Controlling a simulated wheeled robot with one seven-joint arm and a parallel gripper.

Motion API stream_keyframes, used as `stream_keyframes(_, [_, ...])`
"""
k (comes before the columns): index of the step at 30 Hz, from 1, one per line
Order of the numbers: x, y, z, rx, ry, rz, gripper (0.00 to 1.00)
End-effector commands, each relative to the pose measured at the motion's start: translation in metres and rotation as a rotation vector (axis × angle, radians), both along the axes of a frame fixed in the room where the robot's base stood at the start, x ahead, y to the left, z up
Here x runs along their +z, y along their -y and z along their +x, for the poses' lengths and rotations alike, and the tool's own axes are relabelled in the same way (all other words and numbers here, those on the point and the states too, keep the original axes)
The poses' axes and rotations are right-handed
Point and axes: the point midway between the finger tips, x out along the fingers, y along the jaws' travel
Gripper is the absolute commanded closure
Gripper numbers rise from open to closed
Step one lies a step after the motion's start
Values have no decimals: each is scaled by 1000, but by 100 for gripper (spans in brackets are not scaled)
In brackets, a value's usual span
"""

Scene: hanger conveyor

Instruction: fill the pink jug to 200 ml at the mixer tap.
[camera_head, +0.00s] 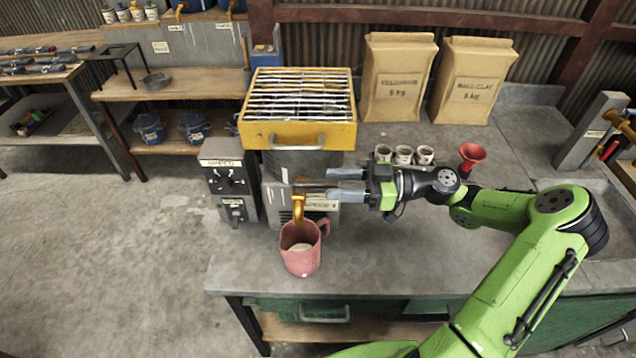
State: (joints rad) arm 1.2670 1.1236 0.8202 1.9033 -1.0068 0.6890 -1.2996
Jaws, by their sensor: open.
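The pink jug (299,262) stands upright on the front left of the grey bench, its handle to the right. Something pale shows inside it; I cannot read a level. The brass tap spout (298,207) of the mixer hangs directly above the jug's mouth. The mixer has a yellow barred top (301,136) over a grey metal body. My gripper (334,184) is open, its fingers pointing left just right of the tap. A dark bar-like part (308,184) shows at the fingertips; I cannot tell whether they touch it. Nothing is clearly held.
A dark control box (229,181) stands left of the mixer. Several small cups (404,154) and a red funnel (471,156) stand behind my arm. Two paper sacks (398,78) stand at the back. A sink (592,236) is at the right. The bench front (390,262) is clear.

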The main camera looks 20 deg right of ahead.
Motion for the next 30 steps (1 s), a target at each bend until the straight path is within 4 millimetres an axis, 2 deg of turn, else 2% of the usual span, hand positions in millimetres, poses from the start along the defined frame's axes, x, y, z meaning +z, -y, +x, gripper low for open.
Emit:
stream_keyframes(3, [1, -25, 7, 4, 0, 0, 55])
stream_keyframes(6, [1, -37, 12, 2, 0, 1, 55])
stream_keyframes(16, [0, -43, 14, -1, -1, -1, 55])
stream_keyframes(25, [0, -43, 14, 0, -1, 0, 100])
stream_keyframes(30, [0, -43, 14, 0, -1, 0, 100])
